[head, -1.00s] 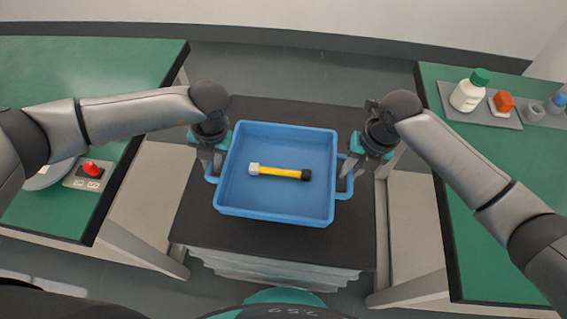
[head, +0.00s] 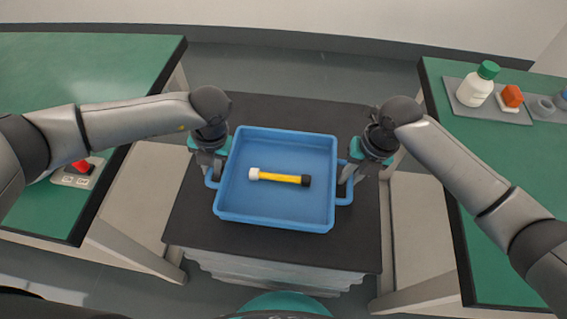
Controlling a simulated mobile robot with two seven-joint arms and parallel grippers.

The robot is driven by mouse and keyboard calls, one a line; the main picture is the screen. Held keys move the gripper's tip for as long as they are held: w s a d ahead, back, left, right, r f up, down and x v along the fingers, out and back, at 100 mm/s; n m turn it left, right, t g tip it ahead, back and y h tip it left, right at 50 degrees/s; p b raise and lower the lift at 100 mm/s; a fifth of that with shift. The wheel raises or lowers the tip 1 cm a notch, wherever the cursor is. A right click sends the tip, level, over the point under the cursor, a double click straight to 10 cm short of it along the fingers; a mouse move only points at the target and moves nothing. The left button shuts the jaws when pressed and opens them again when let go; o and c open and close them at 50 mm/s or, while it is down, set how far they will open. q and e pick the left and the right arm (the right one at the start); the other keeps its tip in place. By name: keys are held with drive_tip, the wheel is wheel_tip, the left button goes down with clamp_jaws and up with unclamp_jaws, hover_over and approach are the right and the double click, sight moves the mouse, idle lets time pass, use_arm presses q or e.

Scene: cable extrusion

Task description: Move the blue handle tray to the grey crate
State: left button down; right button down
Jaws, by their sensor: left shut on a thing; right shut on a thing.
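The blue handle tray (head: 285,213) is in the middle of the head view, over a dark flat top (head: 275,112). I cannot tell whether it touches that top. A yellow cable piece (head: 279,178) with one white end and one black end lies inside it. My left gripper (head: 212,175) is shut on the tray's left handle. My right gripper (head: 347,180) is shut on the tray's right handle. The fingertips are partly hidden by the gripper bodies. The grey crate cannot be clearly made out; stacked grey layers (head: 280,272) show below the dark top.
A green table (head: 90,70) stands at the left, with a red switch on a grey plate (head: 75,172). Another green table (head: 500,180) stands at the right, with a white bottle with a green cap (head: 475,88) and an orange block (head: 512,96) on a grey tray (head: 490,107). Floor shows behind.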

use_arm(q)
drive_tip(key=shift+f+b, duration=0.5)
drive_tip(key=shift+f, duration=0.2)
use_arm(e)
drive_tip(key=shift+f, duration=0.7)
use_arm(q)
drive_tip(key=c, duration=0.8)
unclamp_jaws()
drive_tip(key=shift+r, duration=0.15)
drive_tip(key=shift+c, duration=0.2)
use_arm(e)
drive_tip(key=c, duration=0.8)
unclamp_jaws()
drive_tip(key=shift+r, duration=0.15)
drive_tip(key=shift+c, duration=0.2)
use_arm(q)
drive_tip(key=shift+r, duration=0.1)
use_arm(e)
drive_tip(key=shift+r, duration=0.1)
